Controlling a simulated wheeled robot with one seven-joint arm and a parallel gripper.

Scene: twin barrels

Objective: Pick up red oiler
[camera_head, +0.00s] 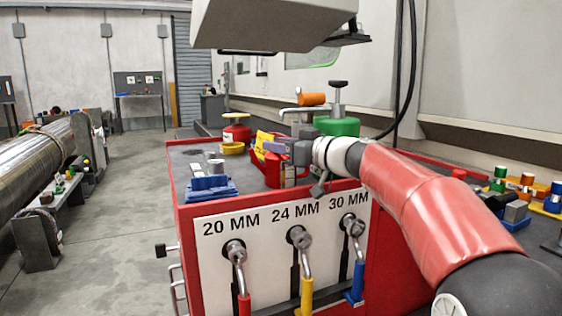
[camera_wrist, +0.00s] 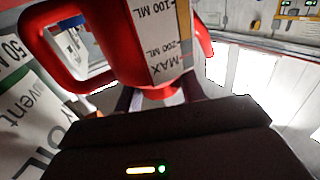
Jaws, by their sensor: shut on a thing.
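The red oiler (camera_wrist: 110,45) fills the upper middle of the wrist view. It has a loop handle on the left and a white scale strip marked 100 ML, 200 ML and MAX. My gripper (camera_wrist: 158,94) is shut on it, with a finger on each side of its narrow lower part.
On the red cabinet (camera_head: 183,178), a blue block holder (camera_head: 210,190) stands at front left. A red can (camera_head: 237,131), a yellow dish (camera_head: 232,149) and a green can (camera_head: 338,127) stand behind. A white panel with several handles hangs in front.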

